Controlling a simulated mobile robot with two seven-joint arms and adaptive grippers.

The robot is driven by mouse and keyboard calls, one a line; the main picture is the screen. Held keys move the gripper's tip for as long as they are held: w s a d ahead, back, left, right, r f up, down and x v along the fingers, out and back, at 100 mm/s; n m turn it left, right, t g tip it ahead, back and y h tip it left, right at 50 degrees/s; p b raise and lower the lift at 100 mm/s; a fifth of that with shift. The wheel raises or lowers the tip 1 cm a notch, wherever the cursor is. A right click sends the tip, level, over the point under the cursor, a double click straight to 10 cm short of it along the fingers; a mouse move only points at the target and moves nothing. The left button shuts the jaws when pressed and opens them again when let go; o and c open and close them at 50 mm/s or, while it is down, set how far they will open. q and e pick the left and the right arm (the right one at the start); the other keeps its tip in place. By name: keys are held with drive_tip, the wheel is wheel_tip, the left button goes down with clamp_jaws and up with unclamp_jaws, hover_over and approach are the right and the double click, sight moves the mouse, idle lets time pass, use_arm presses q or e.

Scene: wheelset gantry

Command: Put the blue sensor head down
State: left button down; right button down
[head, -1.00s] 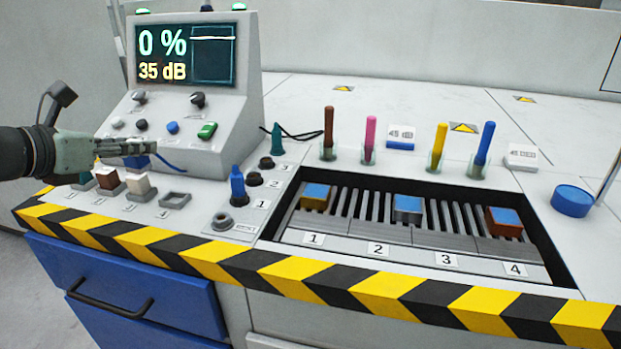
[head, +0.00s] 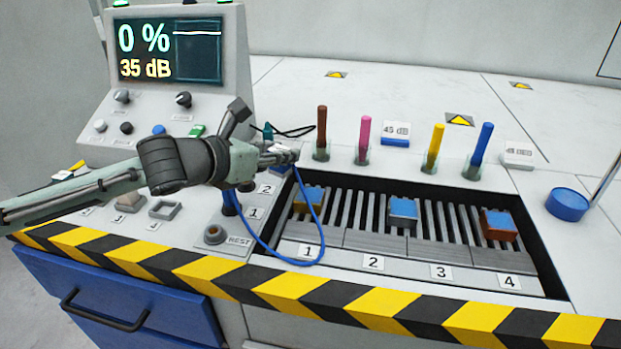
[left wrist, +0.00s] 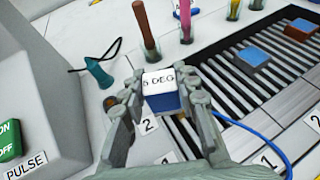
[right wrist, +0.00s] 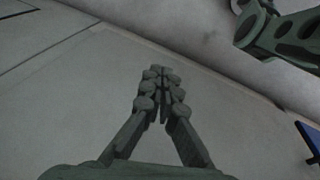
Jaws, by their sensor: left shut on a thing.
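The blue sensor head (left wrist: 163,98) has a white top face lettered "5 DEG", perhaps partly covered. My left gripper (left wrist: 160,94) is shut on it, one finger on each side. In the head view my left gripper (head: 286,155) is above the panel, near the left back corner of the grated tray; the fingers mostly hide the sensor head there. A blue cable (head: 273,254) hangs from it in a loop across the tray's left edge. My right gripper (right wrist: 160,75) shows only in its own wrist view, fingertips together with nothing seen between them.
The grated tray (head: 373,247) holds three blue-topped blocks near lanes 1 to 4. Coloured sticks stand in clear cups behind it. A round REST socket (head: 214,234) is front left of the tray. The console (head: 185,100) with a screen stands at left. The back bench is mostly clear.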

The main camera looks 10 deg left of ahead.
use_arm(q)
drive_tip(key=w+d+f, duration=0.4)
drive_tip(key=shift+w+d, duration=0.3)
drive_tip(key=shift+d, duration=0.1)
wheel_tip(320, 180, down, 3)
drive_tip(key=shift+f, duration=0.55)
drive_tip(key=c, duration=1.2)
unclamp_jaws()
drive_tip(key=shift+f, duration=0.1)
drive_tip(key=shift+o, duration=0.2)
